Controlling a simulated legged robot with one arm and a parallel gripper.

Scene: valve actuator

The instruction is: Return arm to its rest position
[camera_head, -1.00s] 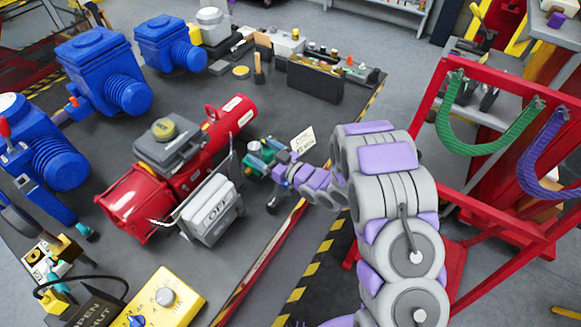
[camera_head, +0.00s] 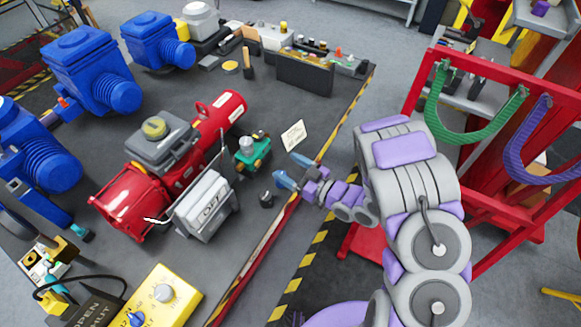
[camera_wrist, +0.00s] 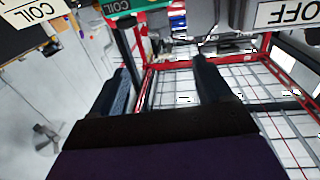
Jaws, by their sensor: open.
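My arm, grey and purple, reaches in from the right in the head view. My gripper (camera_head: 294,171) is open and empty, just off the table's front edge, with its blue fingertips apart and pointing toward the table. In the wrist view its two fingers (camera_wrist: 160,80) stand apart with nothing between them. The red valve actuator (camera_head: 180,165) with a grey cover lies on the table to the left of my gripper. A grey box marked OFF (camera_head: 205,205) is at its front side.
A small green device (camera_head: 252,155) and a white card (camera_head: 293,135) lie near my gripper. Blue actuators (camera_head: 90,70) stand at the left. A yellow control box (camera_head: 160,295) is in front. A red frame with green rope (camera_head: 478,138) stands close behind my arm on the right.

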